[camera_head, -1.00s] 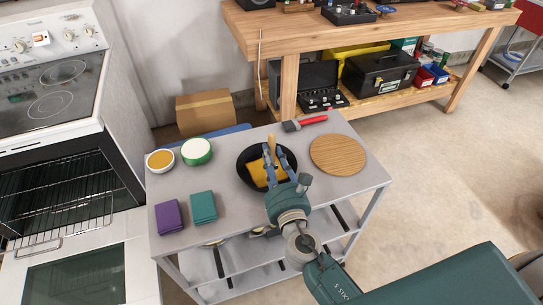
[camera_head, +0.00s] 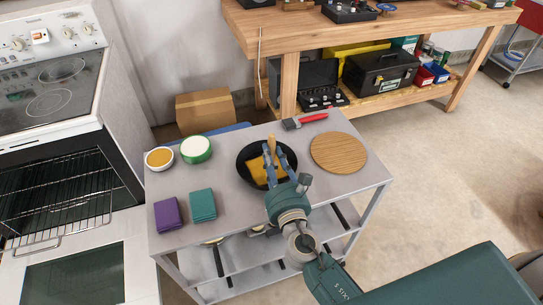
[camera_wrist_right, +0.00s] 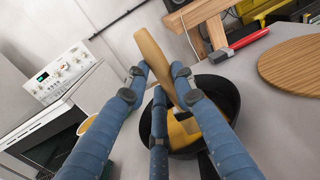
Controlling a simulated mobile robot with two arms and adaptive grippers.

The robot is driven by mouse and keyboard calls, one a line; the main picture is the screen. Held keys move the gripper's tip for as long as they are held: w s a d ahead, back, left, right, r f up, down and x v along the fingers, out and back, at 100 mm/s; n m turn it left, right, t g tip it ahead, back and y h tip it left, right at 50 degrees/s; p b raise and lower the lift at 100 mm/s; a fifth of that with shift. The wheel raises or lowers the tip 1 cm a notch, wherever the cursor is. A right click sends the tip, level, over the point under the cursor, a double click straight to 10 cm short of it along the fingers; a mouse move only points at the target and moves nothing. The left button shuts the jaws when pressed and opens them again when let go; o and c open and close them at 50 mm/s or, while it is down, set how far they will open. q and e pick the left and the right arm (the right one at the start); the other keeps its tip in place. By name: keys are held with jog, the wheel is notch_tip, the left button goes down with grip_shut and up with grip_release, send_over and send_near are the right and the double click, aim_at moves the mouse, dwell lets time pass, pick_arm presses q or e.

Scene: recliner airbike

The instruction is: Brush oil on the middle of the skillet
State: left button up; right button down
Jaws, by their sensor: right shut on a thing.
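The black skillet (camera_head: 243,173) sits on the grey cart top, with a yellow-orange layer (camera_head: 258,172) across its middle. It also shows in the right wrist view (camera_wrist_right: 228,90) behind my fingers. My right gripper (camera_head: 272,152) is over the skillet. Its blue fingers are shut on a wooden-handled brush (camera_wrist_right: 153,55), whose handle points up and away. The brush's lower end (camera_wrist_right: 180,118) is down at the yellow layer, partly hidden by the fingers. I cannot tell whether it touches. A bowl of orange-yellow liquid (camera_head: 159,158) stands at the cart's left. My left gripper is not in view.
A green-rimmed bowl (camera_head: 197,150), purple (camera_head: 168,214) and teal (camera_head: 202,205) folded cloths and a round wooden board (camera_head: 339,153) lie on the cart (camera_head: 230,232). A red-handled brush (camera_head: 305,121) lies at its back edge. An open oven (camera_head: 60,185) stands left. A workbench is behind.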

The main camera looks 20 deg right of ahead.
jog(key=shift+d, duration=0.15)
jog(key=shift+w+d, duration=0.15)
jog(key=shift+d, duration=0.6)
dwell(0.7)
jog(key=shift+a, duration=0.1)
jog(key=shift+a, duration=2.8)
jog(key=shift+d+p, duration=0.35)
jog(key=shift+d, duration=1.75)
jog(key=shift+d, duration=0.1)
jog(key=shift+a, duration=0.3)
